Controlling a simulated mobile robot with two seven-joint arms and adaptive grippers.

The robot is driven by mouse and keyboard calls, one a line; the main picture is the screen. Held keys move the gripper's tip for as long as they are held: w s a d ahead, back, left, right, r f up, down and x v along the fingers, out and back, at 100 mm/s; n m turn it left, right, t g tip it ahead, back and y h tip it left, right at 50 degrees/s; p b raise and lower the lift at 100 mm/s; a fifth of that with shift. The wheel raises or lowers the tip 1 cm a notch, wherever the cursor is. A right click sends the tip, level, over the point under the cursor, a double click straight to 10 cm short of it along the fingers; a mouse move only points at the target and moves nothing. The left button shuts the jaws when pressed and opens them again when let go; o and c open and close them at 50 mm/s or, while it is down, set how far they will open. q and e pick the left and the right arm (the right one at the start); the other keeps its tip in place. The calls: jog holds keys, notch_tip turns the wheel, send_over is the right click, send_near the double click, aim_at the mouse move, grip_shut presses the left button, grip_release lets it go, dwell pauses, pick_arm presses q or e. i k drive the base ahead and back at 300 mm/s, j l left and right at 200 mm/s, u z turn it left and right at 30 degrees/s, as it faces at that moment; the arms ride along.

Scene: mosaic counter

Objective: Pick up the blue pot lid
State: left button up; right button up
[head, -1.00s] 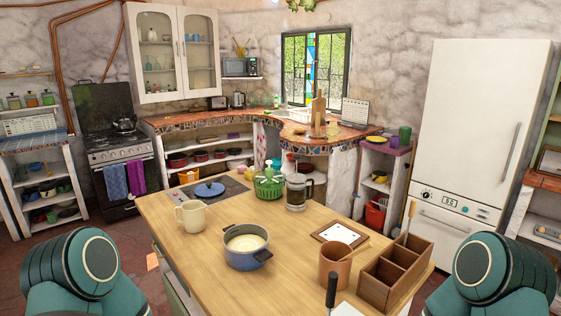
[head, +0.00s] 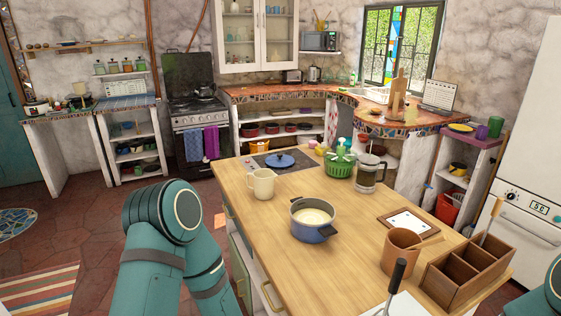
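The blue pot lid (head: 279,160) is round with a knob and lies flat on the dark cooktop (head: 300,157) at the far left part of the wooden island (head: 272,213). A blue pot (head: 313,222) with pale, creamy contents stands uncovered nearer to me on the island. My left arm shows at the lower left, in front of the island's left side, but its gripper is out of the picture. Only a small piece of my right arm shows at the lower right edge, and its gripper is not visible.
A cream mug (head: 262,184) stands just in front of the lid. A green basket (head: 340,164) and a glass coffee pot (head: 369,172) stand to its right. A wooden divided box (head: 464,270) and a terracotta cup (head: 399,252) are at the near right. Red floor is open left of the island.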

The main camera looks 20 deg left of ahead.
aim_at(279, 160)
jog(key=k+j+u, duration=0.15)
jog(key=k+u, duration=0.2)
jog(key=k, duration=0.3)
jog(key=u, duration=1.5)
jog(key=i+l, duration=0.15)
jog(key=i, duration=0.25)
jog(key=i+l+u, duration=0.1)
jog(key=i, duration=0.3)
jog(key=i+l+u, duration=0.1)
jog(key=i+l, duration=0.15)
jog(key=i, duration=0.15)
jog(key=i+l, duration=0.15)
jog(key=i, duration=0.55)
jog(key=i+l, duration=0.15)
jog(key=i, duration=2.05)
jog(key=i+z, duration=0.3)
jog(key=i, duration=0.2)
jog(key=i+j+z, duration=0.3)
jog(key=i, duration=0.2)
